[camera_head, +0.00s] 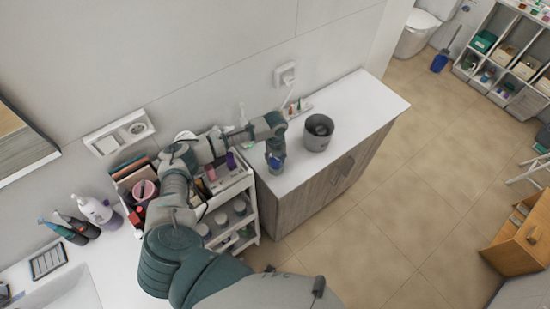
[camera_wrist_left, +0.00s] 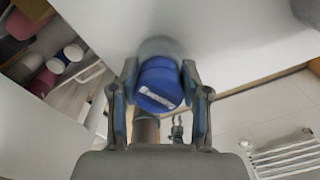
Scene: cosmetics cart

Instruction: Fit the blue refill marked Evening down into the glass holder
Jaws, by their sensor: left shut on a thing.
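My left gripper (camera_head: 275,160) is low over the left end of the white counter top, in front of the wall. In the left wrist view my left gripper (camera_wrist_left: 160,105) is shut on the blue refill (camera_wrist_left: 158,78), with one finger on each side. The refill is a round blue piece with a white label strip whose writing is too small to read. A pale see-through rim, apparently the glass holder (camera_wrist_left: 158,46), shows just beyond the refill. I cannot tell whether they touch or how deep the refill sits. The head view shows only a small blue patch at the gripper. My right gripper is out of view.
A grey round container (camera_head: 318,133) stands on the counter (camera_head: 358,100), right of my gripper. A white cart (camera_head: 243,183) with bottles and jars stands left of the counter. Small items lie near the wall behind the gripper. The counter's right end is clear.

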